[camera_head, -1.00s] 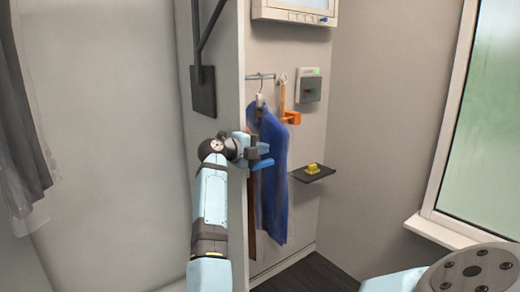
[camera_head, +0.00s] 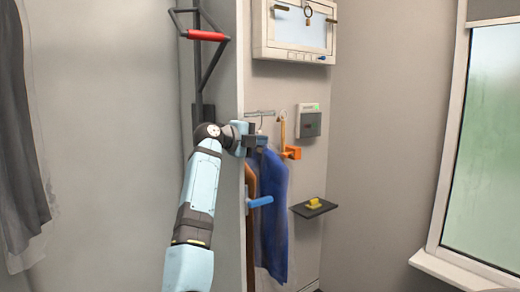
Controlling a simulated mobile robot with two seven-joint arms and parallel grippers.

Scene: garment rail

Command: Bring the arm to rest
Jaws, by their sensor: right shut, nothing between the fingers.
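My right arm reaches up from the bottom of the head view. Its gripper (camera_head: 258,141) is shut and empty, in front of the top of the blue garment (camera_head: 274,215). I cannot tell whether it touches the garment. The garment hangs on a hanger below the short rail (camera_head: 260,114), and the gripper hides part of its shoulder. A brown strip (camera_head: 251,225) hangs at its left. My left gripper is not in view.
A blue peg (camera_head: 260,202) sticks out below the gripper. An orange bracket (camera_head: 291,153), grey box (camera_head: 309,122) and small shelf (camera_head: 313,210) with a yellow object (camera_head: 313,203) are to the right. A cabinet (camera_head: 294,30) is above; a red-handled bar (camera_head: 206,36) is upper left.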

